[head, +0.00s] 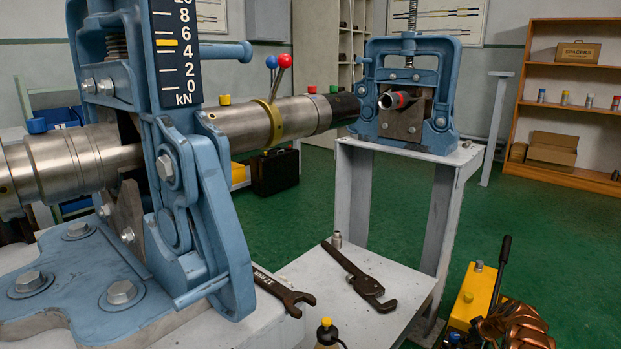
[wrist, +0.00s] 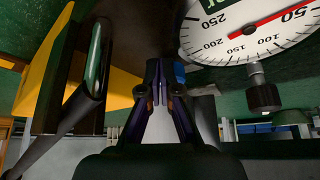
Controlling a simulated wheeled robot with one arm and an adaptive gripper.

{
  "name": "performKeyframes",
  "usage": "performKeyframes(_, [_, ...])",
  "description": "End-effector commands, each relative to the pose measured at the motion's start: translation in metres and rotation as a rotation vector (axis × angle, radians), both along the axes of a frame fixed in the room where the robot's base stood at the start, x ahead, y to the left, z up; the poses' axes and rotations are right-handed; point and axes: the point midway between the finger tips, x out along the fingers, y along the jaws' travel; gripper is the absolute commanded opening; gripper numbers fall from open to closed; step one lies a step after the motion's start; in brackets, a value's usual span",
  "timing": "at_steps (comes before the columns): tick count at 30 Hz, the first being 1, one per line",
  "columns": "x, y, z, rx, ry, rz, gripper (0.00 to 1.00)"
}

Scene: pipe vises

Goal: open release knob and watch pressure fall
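The yellow hand pump (head: 473,300) stands at the lower right of the head view with a black lever. In the wrist view, a white pressure gauge (wrist: 240,35) is cut off at the upper right. A red needle (wrist: 272,25) lies across its numbered dial; I cannot tell the exact reading. A dark knurled knob or fitting (wrist: 263,96) sits below the dial. A small blue part (wrist: 180,73) is just right of my fingertips; I cannot tell whether it is the release knob. My gripper (wrist: 159,83) has its fingers close together, with nothing visible between them.
A blue vise (head: 185,170) with a kN scale and a second blue vise (head: 407,95) hold a steel pipe (head: 245,122). A spanner (head: 285,291) and a pipe wrench (head: 360,277) lie on the bench. Green floor (head: 530,220) is clear before the wooden shelf (head: 575,95).

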Motion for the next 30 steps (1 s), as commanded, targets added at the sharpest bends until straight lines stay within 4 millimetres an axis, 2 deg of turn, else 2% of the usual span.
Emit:
performKeyframes(17, [0.0024, 0.0007, 0.0008, 0.002, -0.001, 0.002, 0.00])
performKeyframes(30, [-0.0044, -0.0050, 0.0018, 0.002, 0.000, 0.001, 0.00])
